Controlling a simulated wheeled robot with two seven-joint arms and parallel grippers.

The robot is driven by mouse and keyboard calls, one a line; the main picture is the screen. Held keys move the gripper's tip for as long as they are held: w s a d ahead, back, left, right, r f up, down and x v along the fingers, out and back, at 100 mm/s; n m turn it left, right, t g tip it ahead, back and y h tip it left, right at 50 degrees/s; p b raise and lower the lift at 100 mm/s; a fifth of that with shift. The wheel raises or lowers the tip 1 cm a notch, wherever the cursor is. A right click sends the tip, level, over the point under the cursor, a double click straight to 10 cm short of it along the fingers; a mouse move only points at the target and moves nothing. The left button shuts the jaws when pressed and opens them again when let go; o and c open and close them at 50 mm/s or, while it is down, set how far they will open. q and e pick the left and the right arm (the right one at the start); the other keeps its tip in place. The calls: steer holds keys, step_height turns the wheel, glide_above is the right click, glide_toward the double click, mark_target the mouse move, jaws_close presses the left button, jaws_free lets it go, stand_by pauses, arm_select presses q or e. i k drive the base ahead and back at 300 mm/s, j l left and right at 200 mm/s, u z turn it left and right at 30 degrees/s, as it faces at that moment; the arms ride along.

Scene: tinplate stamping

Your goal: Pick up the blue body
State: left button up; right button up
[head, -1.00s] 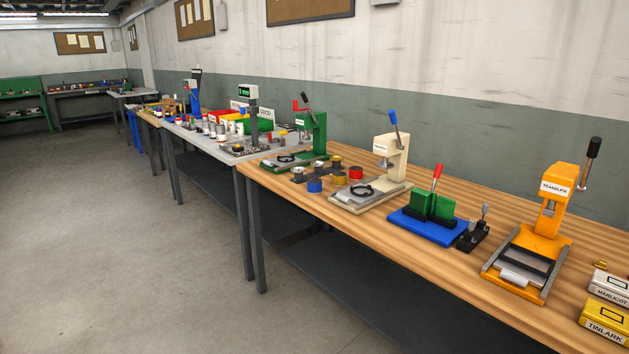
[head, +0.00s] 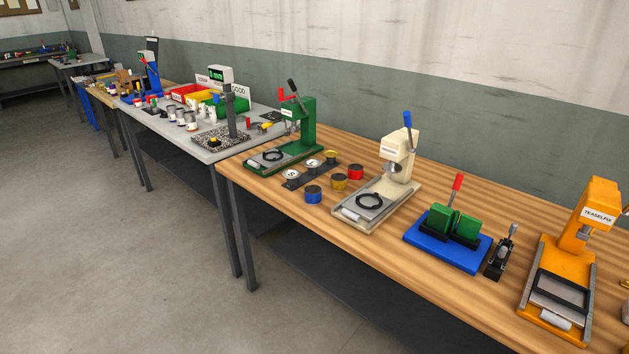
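The blue body (head: 313,194) is a short round tin with a blue side. It stands upright on the wooden bench (head: 405,249), near its front edge, between the green press and the cream press. A yellow body (head: 339,182) and a red body (head: 356,172) stand behind it to the right, in a slanting row. Neither of my grippers shows in the head view.
A green press (head: 299,130) stands left of the bodies and a cream press (head: 394,170) right of them. A dark strip with round parts (head: 310,166) lies behind the blue body. A blue fixture (head: 448,240) and an orange press (head: 567,262) stand farther right.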

mark_target(313, 195)
steer(key=i+j+z, duration=0.1)
steer(key=i+j, duration=0.2)
steer(key=i+j+z, duration=0.1)
steer(key=i+j, duration=0.15)
steer(key=i+j+z, duration=0.1)
steer(key=i+j, duration=0.15)
steer(key=j, duration=0.2)
steer(key=i+j+z, duration=0.1)
steer(key=i+j, duration=0.15)
steer(key=j, duration=0.15)
steer(key=i+j+z, duration=0.1)
steer(key=i+j, duration=0.15)
steer(key=j, duration=0.15)
steer(key=i+j+z, duration=0.1)
steer(key=j, duration=0.3)
steer(key=i+j+z, duration=0.1)
steer(key=i+j, duration=0.2)
steer(key=j, duration=0.15)
steer(key=i+j+z, duration=0.1)
steer(key=j, duration=0.35)
steer(key=i, duration=0.1)
